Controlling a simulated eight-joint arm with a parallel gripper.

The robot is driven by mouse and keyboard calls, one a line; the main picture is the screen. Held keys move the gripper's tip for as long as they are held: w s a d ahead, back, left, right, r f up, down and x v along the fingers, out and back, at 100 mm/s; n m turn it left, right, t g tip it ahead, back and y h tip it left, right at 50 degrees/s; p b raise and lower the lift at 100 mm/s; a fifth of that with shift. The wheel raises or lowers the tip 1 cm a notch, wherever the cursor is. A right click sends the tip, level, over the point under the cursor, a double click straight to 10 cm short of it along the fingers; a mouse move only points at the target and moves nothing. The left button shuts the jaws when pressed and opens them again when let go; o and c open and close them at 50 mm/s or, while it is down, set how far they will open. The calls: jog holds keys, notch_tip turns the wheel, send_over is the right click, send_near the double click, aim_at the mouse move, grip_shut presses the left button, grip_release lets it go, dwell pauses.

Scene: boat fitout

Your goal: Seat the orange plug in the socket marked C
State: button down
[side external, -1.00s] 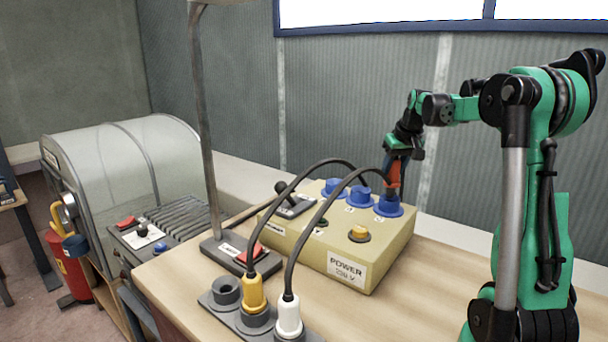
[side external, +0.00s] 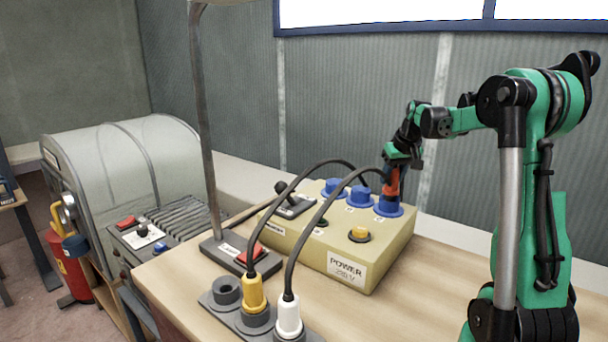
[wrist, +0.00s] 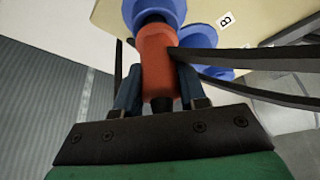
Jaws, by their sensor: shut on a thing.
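My gripper (side external: 392,176) is shut on the orange plug (side external: 394,187), above the rightmost blue socket (side external: 388,208) on the yellow power box. In the wrist view, the two blue fingers of my gripper (wrist: 157,86) stand on either side of the orange plug (wrist: 156,62). The plug's far end meets the blue socket (wrist: 152,10), and it looks roughly in line with it. How deep the plug sits is hidden. The neighbouring socket has a B label (wrist: 225,20). The mark of the socket under the plug is not readable.
The yellow power box (side external: 345,272) has two more blue sockets, a yellow button (side external: 358,233) and a lever. Black cables arch beside the plug. A yellow plug (side external: 252,292) and a white plug (side external: 289,316) stand in a grey strip in front. A lamp pole (side external: 203,120) rises at left.

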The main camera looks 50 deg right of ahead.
jog(key=shift+f, duration=0.6)
dwell(0.3)
jog(key=shift+c, duration=2.1)
grip_release()
jog(key=v, duration=0.5)
jog(key=shift+s+r, duration=0.1)
jog(key=shift+r, duration=0.2)
